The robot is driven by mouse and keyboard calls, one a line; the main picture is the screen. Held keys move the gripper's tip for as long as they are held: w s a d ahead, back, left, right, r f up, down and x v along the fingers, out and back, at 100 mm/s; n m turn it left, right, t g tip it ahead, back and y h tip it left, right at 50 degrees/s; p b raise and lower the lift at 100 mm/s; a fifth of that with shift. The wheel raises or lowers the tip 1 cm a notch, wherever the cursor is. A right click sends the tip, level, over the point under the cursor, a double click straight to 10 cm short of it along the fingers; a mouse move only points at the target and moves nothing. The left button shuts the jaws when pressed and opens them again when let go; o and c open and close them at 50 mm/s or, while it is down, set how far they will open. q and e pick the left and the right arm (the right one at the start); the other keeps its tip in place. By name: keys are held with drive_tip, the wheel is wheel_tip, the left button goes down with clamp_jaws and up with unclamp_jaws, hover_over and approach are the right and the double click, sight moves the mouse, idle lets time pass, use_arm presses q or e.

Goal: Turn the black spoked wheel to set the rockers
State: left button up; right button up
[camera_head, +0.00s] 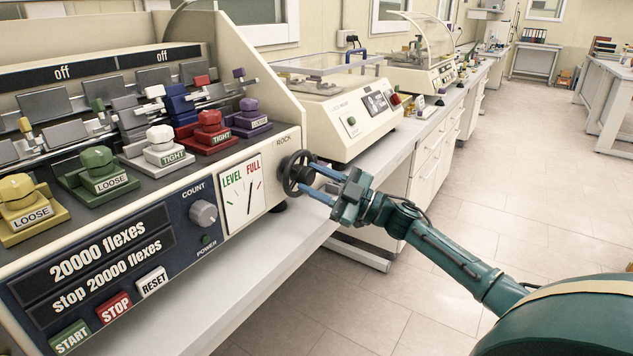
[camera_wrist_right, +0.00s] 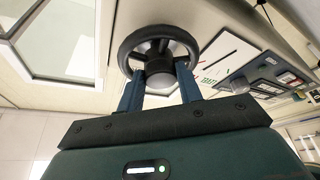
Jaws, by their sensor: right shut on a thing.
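The black spoked wheel (camera_head: 298,172) sits on the right end of the cream flexing machine, below the word ROCK. My right gripper (camera_head: 318,182) reaches it from the right, its two blue fingers at the wheel. In the right wrist view, the wheel (camera_wrist_right: 160,52) is ahead and the fingers (camera_wrist_right: 160,82) are shut on its hub, one each side. My left gripper is not in view.
The machine panel has a COUNT knob (camera_head: 203,213) and START (camera_head: 70,338), STOP (camera_head: 114,306) and RESET (camera_head: 152,282) buttons. Coloured clamps marked LOOSE or TIGHT stand above it. Another cream machine (camera_head: 345,115) stands behind on the bench. The floor (camera_head: 480,210) at right is clear.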

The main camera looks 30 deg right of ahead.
drive_tip(key=o, duration=1)
drive_tip(key=b+v, duration=0.1)
drive_tip(key=v, duration=1.2)
drive_tip(key=shift+s, duration=0.1)
